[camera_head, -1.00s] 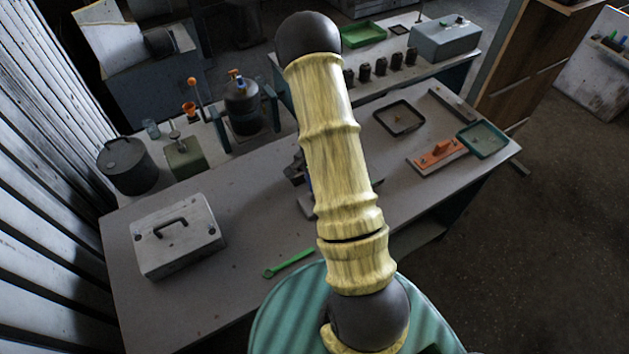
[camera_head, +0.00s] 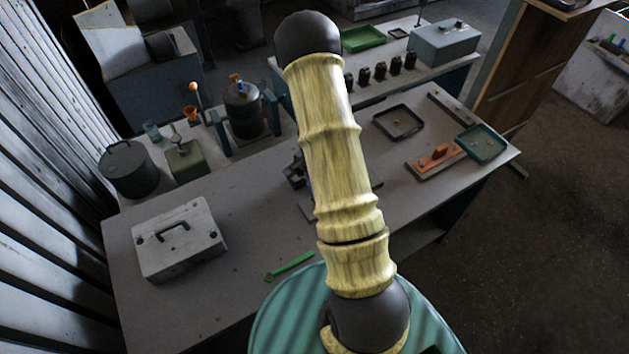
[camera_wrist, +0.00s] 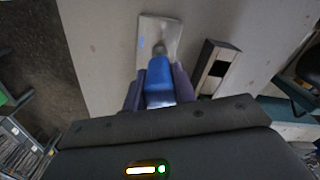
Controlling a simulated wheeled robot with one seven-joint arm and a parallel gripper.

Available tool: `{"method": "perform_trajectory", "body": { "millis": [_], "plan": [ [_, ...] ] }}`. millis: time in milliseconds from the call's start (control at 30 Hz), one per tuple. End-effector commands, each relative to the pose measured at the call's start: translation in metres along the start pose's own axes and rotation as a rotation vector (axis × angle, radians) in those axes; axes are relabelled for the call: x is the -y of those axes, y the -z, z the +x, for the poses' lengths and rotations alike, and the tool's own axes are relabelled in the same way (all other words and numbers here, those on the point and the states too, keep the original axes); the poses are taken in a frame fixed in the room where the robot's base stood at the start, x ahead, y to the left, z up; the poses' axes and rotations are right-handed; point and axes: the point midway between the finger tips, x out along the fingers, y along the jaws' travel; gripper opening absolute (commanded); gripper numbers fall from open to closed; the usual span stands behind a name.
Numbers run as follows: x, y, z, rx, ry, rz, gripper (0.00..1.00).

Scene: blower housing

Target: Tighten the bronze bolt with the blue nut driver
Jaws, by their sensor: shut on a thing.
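In the wrist view my gripper (camera_wrist: 158,92) is shut on the blue nut driver (camera_wrist: 160,75), with one dark finger on each side of the blue handle. The driver's grey metal end (camera_wrist: 160,49) points away from me, over a light grey metal plate (camera_wrist: 153,27) on the table. I cannot tell whether that end touches anything. I cannot make out the bronze bolt; the driver may cover it. In the head view my arm hides the gripper and most of the work spot; only a dark grey block (camera_head: 296,172) shows beside the arm.
On the grey table (camera_head: 240,205) lie a metal toolbox (camera_head: 158,252), a green wrench-like tool (camera_head: 290,266), an orange-handled tool (camera_head: 436,158), a black tray (camera_head: 377,121) and a green tray (camera_head: 463,143). A dark block (camera_wrist: 213,68) stands right of the plate.

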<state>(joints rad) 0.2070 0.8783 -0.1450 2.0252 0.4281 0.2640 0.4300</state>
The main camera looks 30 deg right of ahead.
Motion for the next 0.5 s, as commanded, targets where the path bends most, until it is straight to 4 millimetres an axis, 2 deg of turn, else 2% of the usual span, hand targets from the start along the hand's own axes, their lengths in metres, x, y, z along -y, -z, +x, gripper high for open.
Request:
{"method": "perform_trajectory", "body": {
  "millis": [200, 500],
  "plan": [
    [0.000, 0.001, -0.024, -0.002, 0.001, 0.000, 0.00],
    [0.000, 0.000, -0.049, 0.000, 0.000, 0.000, 0.00]
  ]
}}
